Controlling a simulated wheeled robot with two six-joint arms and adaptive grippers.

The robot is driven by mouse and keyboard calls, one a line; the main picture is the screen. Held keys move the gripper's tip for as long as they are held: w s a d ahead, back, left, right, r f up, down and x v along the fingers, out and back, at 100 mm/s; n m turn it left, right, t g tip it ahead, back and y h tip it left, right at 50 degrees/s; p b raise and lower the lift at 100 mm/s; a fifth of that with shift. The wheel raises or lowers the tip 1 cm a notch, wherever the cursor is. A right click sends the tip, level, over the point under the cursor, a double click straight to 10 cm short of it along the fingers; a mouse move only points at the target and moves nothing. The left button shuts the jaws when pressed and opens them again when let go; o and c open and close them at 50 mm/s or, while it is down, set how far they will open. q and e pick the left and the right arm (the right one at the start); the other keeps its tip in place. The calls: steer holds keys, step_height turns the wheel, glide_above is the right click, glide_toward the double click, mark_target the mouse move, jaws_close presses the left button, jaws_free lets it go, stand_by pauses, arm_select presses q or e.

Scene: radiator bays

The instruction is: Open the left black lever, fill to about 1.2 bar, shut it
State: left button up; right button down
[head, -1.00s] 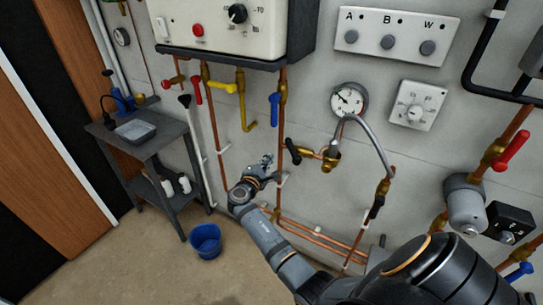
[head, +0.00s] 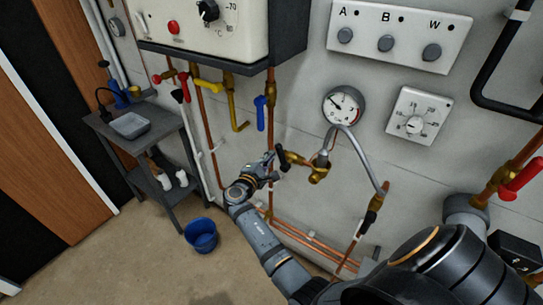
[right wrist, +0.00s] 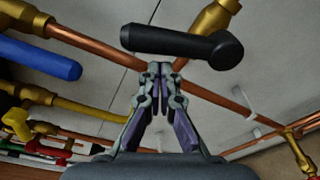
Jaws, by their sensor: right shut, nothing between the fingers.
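The left black lever (head: 282,158) sits on the brass filling valve (head: 318,171) below the pressure gauge (head: 343,105). The gauge's dark needle points to the upper left; its figures are too small to read. My right gripper (head: 273,160) is right beside the lever, on its left in the head view. In the right wrist view the lever (right wrist: 170,41) lies across the picture just beyond the shut, empty fingertips (right wrist: 158,69). Whether they touch it I cannot tell. A second black lever (head: 376,203) is at the hose's right end. My left gripper is out of view.
A grey braided hose (head: 362,155) arches right of the valve. A blue lever (head: 261,113) and a yellow lever (head: 209,86) are on pipes to the left; the blue one (right wrist: 38,57) also shows in the wrist view. A blue bucket (head: 201,236) stands on the floor.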

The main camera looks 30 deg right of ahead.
mark_target(282, 158)
arm_select(q)
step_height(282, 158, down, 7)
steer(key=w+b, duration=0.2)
steer(key=b, duration=0.5)
arm_select(e)
steer(key=s+m, duration=0.1)
steer(key=m, duration=0.1)
steer(key=r+m, duration=0.1)
steer(key=s+d+r+m, duration=0.1)
steer(key=m, duration=0.1)
steer(key=shift+s+m+h, duration=0.3)
steer(key=shift+s+h, duration=0.05)
steer(key=shift+h, duration=0.05)
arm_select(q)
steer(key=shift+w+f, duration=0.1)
